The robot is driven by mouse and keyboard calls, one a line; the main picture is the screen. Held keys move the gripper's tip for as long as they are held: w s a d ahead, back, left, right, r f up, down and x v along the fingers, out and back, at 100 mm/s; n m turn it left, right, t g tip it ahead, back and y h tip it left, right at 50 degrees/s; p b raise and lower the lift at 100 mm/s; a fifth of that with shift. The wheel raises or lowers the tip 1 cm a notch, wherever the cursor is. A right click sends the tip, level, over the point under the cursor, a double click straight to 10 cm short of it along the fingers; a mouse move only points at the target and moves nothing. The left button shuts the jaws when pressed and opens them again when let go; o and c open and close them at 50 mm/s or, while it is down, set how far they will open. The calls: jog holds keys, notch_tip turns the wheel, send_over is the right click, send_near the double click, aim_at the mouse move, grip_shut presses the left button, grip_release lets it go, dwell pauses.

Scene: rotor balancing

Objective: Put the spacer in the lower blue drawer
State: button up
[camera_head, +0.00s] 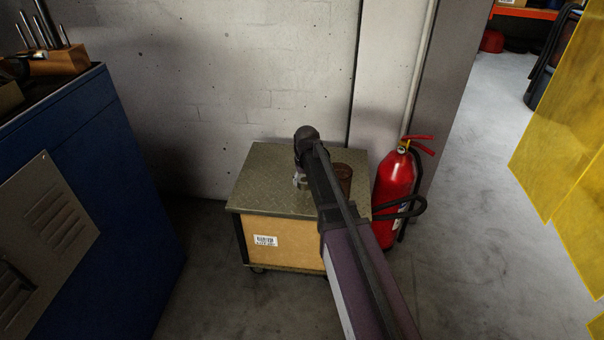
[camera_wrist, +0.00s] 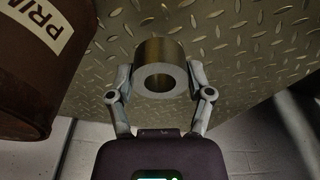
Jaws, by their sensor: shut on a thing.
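The spacer (camera_wrist: 150,52), a thick metal ring with a round bore, is between the two fingers of my gripper (camera_wrist: 162,72) in the wrist view. The fingers are shut on its sides. It is at the tread-plate top of a small cart (camera_wrist: 225,40); I cannot tell whether it touches the plate. A blue cabinet (camera_head: 125,190) stands at the left; no drawer front shows.
A brown can (camera_wrist: 35,65) with a white label stands beside my gripper; it also shows in the head view (camera_head: 344,176). A red fire extinguisher (camera_head: 396,195) is right of the cart. Yellow translucent panels (camera_head: 565,120) hang at far right. Floor (camera_head: 220,300) between cabinet and cart is clear.

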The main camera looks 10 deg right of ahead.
jog(key=s+r, duration=0.1)
jog(key=s, duration=1)
jog(key=shift+s+p, duration=0.3)
jog(key=shift+p, duration=0.15)
jog(key=shift+r, duration=0.1)
notch_tip(320, 180, up, 36)
jog(key=p, duration=3.6)
